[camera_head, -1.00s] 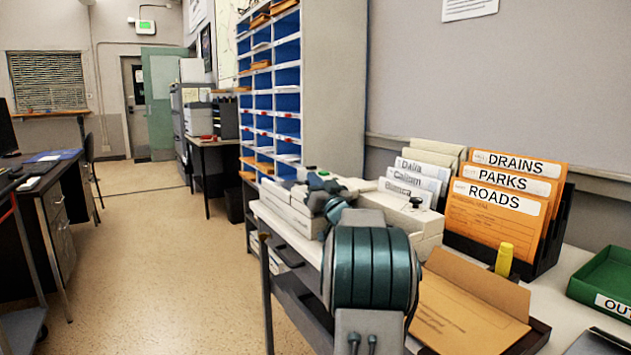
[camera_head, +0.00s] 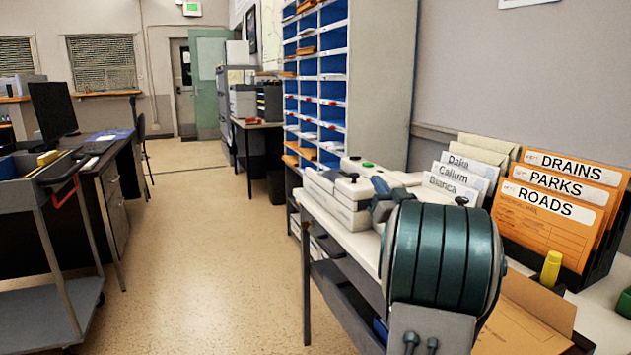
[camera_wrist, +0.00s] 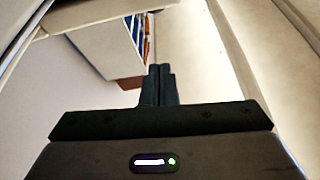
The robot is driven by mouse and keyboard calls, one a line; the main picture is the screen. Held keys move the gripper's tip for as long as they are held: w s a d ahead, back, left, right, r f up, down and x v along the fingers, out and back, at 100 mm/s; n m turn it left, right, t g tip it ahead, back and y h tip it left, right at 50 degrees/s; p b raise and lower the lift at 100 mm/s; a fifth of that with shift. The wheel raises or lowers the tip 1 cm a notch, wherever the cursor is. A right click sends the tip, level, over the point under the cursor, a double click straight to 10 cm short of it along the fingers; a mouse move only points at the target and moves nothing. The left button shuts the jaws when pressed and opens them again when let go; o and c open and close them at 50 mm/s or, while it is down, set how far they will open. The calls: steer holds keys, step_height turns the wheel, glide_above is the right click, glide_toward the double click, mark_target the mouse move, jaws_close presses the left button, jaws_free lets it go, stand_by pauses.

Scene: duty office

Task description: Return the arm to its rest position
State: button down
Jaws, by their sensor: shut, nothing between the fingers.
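My gripper (camera_wrist: 160,70) shows in the wrist view with its two dark fingers together and nothing between them. It points toward the upper middle of that view, clear of any object. In the head view my arm (camera_head: 445,255) is folded up close to the camera at the lower right, in front of the side table.
A blue pigeonhole shelf (camera_head: 333,90) stands behind. A cart (camera_head: 45,275) and a desk stand left. The floor (camera_head: 200,265) between is clear.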

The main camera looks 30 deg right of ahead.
steer(key=a+r+m+g+h+p, duration=0.1)
steer(key=a+r+g+p, duration=0.3)
steer(key=a+p, duration=0.4)
steer(key=a+r+m+g+p, duration=0.1)
steer(key=a+r+g+p, duration=0.35)
steer(key=a+p, duration=0.4)
steer(key=s+a+r+n+g+y+p, duration=0.1)
steer(key=s+a+n+g+y+p, duration=0.1)
steer(key=s+a+g+p, duration=0.3)
steer(key=s+a+r+n+g+y+p, duration=0.1)
steer(key=s+a+g+p, duration=0.4)
steer(key=s+a+p, duration=0.5)
steer(key=s+a+n+y, duration=0.1)
steer(key=s+a+n, duration=0.1)
steer(key=s+a, duration=0.4)
steer(key=shift+s+a+g+y+p, duration=0.35)
steer(key=shift+s+y, duration=0.05)
steer(key=shift+s, duration=1.5)
steer(key=shift+d, duration=0.2)
